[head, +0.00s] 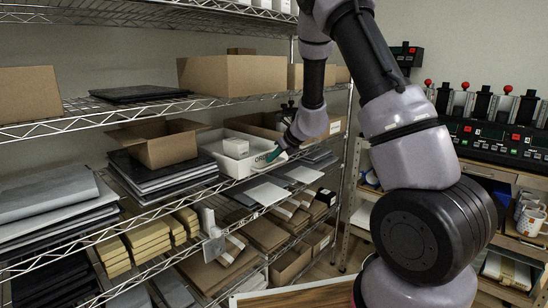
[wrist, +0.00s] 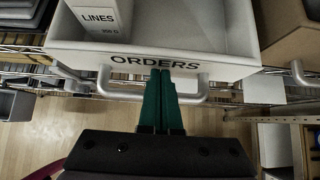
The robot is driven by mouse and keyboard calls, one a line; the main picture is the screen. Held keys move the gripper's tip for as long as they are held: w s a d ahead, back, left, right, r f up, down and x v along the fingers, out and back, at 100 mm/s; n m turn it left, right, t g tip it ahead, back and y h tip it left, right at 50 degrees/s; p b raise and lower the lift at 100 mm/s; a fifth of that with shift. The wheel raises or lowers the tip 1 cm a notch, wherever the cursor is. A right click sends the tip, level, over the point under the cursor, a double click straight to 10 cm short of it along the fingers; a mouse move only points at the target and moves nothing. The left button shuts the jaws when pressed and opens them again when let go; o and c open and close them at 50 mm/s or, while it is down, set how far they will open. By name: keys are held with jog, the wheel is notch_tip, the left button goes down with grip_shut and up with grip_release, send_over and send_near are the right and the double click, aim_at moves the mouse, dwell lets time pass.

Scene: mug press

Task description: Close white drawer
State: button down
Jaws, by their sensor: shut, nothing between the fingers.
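The white drawer (head: 222,163) is an open-topped bin on the middle wire shelf in the head view. Its front (wrist: 225,64), labelled ORDERS, with a grey bar handle (wrist: 190,97), fills the upper part of the wrist view. A small white box (wrist: 100,16) marked LINES stands inside; it also shows in the head view (head: 236,148). My gripper (wrist: 162,74) has its green fingers shut and empty, tips just below the lettering, at the handle. Its tip shows at the drawer's front in the head view (head: 273,155). Contact with the front cannot be told.
An open cardboard box (head: 165,150) on dark stacked sheets stands left of the drawer. Another cardboard box (head: 260,124) is behind it to the right. Flat white sheets (head: 268,193) lie on the shelf below. A bench with a black press machine (head: 490,135) stands at right.

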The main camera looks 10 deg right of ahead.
aim_at(263, 153)
jog(key=w+a, duration=0.2)
jog(key=w, duration=0.1)
jog(key=shift+w+a, duration=0.25)
jog(key=shift+w+a+r, duration=0.1)
jog(key=shift+a, duration=0.05)
jog(key=shift+r, duration=0.1)
jog(key=s+d+r+n+g+y, duration=0.1)
jog(key=s+d+r+n, duration=0.2)
jog(key=s+r+n, duration=1.5)
jog(key=s+d+r+n+h, duration=0.1)
jog(key=s+r+n, duration=0.1)
jog(key=s, duration=0.5)
jog(key=s+d+r+n+h, duration=0.1)
jog(key=s+d+r+n, duration=0.1)
jog(key=s, duration=0.6)
jog(key=s+d+r+n+t+h, duration=0.1)
jog(key=s+d+r+n+h, duration=0.1)
jog(key=s, duration=0.5)
jog(key=shift+s+r+n, duration=0.3)
jog(key=shift+s+r, duration=0.05)
jog(key=shift+r, duration=0.1)
